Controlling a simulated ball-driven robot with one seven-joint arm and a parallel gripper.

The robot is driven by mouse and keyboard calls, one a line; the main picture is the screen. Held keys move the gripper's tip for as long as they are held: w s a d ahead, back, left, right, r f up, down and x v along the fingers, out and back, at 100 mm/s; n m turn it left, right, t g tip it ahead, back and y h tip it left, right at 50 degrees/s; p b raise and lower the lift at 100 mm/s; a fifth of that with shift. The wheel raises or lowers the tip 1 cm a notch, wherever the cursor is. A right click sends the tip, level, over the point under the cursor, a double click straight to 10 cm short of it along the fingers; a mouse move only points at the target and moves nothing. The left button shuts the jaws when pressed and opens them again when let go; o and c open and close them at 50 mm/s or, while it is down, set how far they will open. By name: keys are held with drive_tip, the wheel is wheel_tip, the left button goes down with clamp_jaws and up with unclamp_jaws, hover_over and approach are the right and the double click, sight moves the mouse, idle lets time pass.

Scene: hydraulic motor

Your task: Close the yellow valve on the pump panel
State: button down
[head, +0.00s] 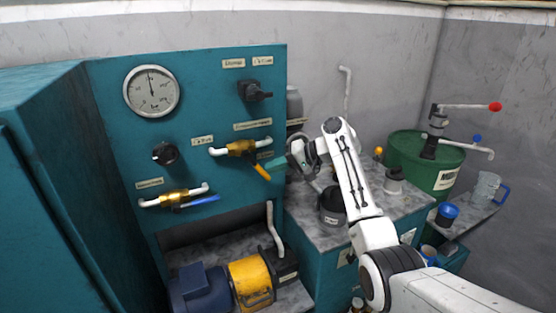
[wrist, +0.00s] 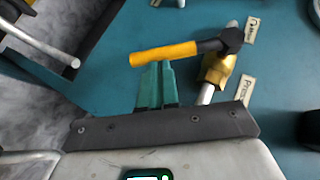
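The yellow valve handle (head: 262,171) is on the teal pump panel (head: 110,105), on a brass valve body (head: 240,147) with white pipes. In the head view the handle slants down and right, out of line with the pipe. In the wrist view the handle (wrist: 165,53) lies across the top of my fingers, with its black end at the brass body (wrist: 217,70). My gripper (head: 281,167) has teal fingers beside the handle's free end. In the wrist view the fingers (wrist: 157,72) look shut together, tips at the handle's edge; whether they touch it is unclear.
A blue-handled valve (head: 200,201) sits lower left, its lever roughly along its pipe. A gauge (head: 151,91) and black knobs are also on the panel. A motor with a yellow section (head: 250,282) is below. A bench (head: 300,215) with a dark pot (head: 332,203) stands right.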

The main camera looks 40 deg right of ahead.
sight(267, 176)
drive_tip(key=a+f+t+y+b, duration=0.1)
drive_tip(key=a+f+m+y+b, duration=0.1)
drive_tip(key=shift+w+f+m+t, duration=0.3)
drive_tip(key=shift+f+t, duration=0.05)
drive_tip(key=shift+t, duration=0.05)
drive_tip(key=shift+w+a+f+m+t+y+b, duration=0.15)
drive_tip(key=shift+a+f+m+t+y+b, duration=0.1)
drive_tip(key=shift+a+m+t+y+b, duration=0.35)
drive_tip(key=shift+w+a+f+m+t+y+b, duration=0.25)
drive_tip(key=shift+a+y+b, duration=0.2)
drive_tip(key=shift+b, duration=0.3)
drive_tip(key=shift+s, duration=0.1)
